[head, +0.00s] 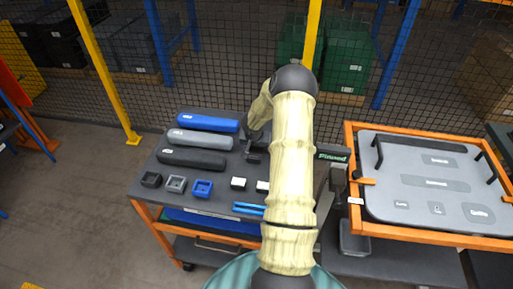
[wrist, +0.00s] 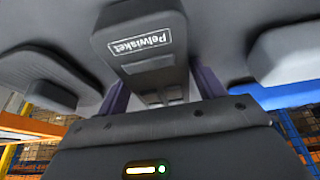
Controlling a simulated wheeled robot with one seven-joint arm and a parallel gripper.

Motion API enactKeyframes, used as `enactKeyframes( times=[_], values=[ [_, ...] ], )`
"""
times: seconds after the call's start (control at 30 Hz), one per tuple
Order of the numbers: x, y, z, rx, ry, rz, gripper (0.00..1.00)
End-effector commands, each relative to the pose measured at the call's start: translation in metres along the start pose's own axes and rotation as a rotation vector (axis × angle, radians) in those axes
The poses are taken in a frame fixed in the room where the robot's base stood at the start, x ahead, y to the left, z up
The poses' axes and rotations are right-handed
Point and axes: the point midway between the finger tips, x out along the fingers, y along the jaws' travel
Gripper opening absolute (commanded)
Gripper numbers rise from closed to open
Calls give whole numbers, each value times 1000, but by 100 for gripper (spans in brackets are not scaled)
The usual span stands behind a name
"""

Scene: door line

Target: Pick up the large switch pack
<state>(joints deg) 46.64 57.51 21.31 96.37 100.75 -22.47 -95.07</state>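A black block with a white label (wrist: 140,45), which looks like the large switch pack, fills the top middle of the wrist view. My gripper (wrist: 163,88) has one purple finger on each side of this block. The fingertips are hidden behind the block's near end, and I cannot tell whether the fingers press on it. In the head view my gripper (head: 252,153) is low over the cart top (head: 220,165), beside the right ends of the long bars. My own arm hides most of the block there.
A blue bar (head: 207,122), a grey bar (head: 200,139) and a black bar (head: 192,159) lie left of my gripper. Small square pieces (head: 176,184) and blue strips (head: 249,208) lie nearer. A grey panel in an orange frame (head: 365,231) stands right. A mesh fence is behind.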

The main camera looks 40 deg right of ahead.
Motion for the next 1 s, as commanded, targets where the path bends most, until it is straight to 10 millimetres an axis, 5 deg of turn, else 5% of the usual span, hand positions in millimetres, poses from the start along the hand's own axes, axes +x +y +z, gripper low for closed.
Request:
enactKeyframes(
  times=[0.03, 0.17, 0.63, 1.0],
  values=[
    [0, 0, 1, 0, -1, 0, 56],
    [1, 0, 1, 0, -1, 0, 31],
    [-1, 0, -1, 1, 1, 0, 30],
    [-76, 1, -32, 3, 3, 0, 30]
  ],
)
